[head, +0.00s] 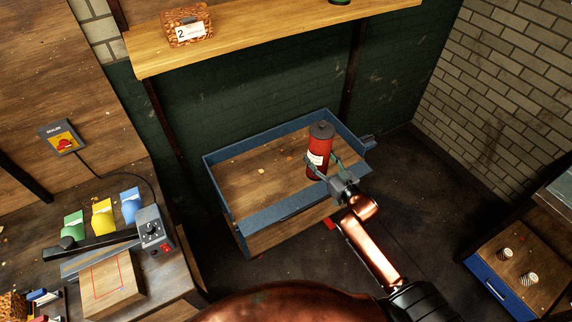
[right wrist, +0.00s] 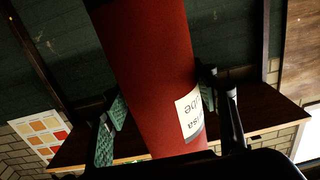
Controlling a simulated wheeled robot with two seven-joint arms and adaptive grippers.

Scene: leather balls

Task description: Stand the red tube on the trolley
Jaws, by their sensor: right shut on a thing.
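The red tube (head: 318,148) has a dark grey cap and a white label and is roughly upright in the head view. It shows over the right part of the trolley (head: 221,189), a wooden tray with a blue rim. I cannot tell whether its base touches the tray floor. My right gripper (head: 326,171) is shut on the tube, with a finger on each side of it. In the right wrist view, the tube (right wrist: 155,70) fills the middle between the green-padded fingers, its label partly cut off. My left gripper is not in view.
The left and middle of the trolley are bare apart from small specks. A wooden shelf (head: 260,32) with a numbered basket (head: 187,25) hangs above. A bench with coloured packets and a control box (head: 152,232) stands left. A blue-fronted cabinet (head: 510,285) stands at lower right.

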